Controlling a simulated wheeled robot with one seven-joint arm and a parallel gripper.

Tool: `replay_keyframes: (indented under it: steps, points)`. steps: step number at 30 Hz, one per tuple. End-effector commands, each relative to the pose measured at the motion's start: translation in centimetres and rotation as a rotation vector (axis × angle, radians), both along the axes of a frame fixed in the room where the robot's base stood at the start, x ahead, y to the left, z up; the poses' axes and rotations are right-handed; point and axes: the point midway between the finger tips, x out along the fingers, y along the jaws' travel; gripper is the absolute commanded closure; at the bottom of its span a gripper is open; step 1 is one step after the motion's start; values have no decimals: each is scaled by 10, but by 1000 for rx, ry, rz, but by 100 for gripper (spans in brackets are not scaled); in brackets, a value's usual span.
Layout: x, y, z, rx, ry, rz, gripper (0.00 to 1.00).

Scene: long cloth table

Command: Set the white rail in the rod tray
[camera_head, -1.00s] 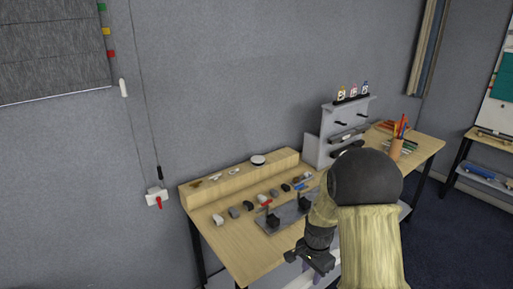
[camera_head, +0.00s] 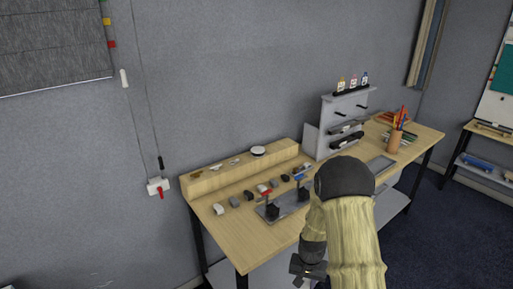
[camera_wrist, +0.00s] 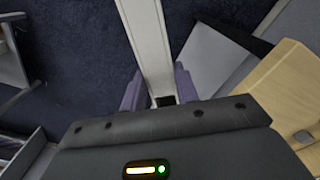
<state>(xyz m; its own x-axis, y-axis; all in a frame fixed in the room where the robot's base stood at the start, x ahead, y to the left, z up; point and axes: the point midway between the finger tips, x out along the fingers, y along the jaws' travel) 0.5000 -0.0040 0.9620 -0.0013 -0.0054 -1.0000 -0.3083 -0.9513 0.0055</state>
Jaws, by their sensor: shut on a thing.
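The white rail (camera_wrist: 150,45) runs from between my gripper's purple fingers to the top edge of the wrist view. My gripper (camera_wrist: 160,92) is shut on it, with a finger on each side. In the head view my gripper (camera_head: 306,280) hangs low, in front of the table's near edge, and I cannot make out the rail there. A flat grey tray-like piece (camera_head: 381,164) lies on the right part of the table, partly behind my arm. I cannot tell for sure whether it is the rod tray.
The wooden table (camera_head: 235,240) holds a row of small parts, a grey plate with black holders (camera_head: 268,212), a grey rack (camera_head: 325,140) and a pencil cup (camera_head: 394,142). In the wrist view, dark floor (camera_wrist: 80,60) lies under the rail, and the wooden tabletop (camera_wrist: 285,85) is at right.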

Motion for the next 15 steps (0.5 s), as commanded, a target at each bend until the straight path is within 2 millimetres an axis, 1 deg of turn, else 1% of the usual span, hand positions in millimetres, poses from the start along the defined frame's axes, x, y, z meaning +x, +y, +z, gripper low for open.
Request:
replay_keyframes:
  steps: [1,3,6,9,15]
  points:
    - [-3,1,-13,2,5,67,97]
    - [-5,2,-27,3,4,160,97]
    - [-7,4,-41,5,3,255,97]
    - [-8,4,-48,6,0,305,97]
    - [-8,4,-49,6,-1,316,97]
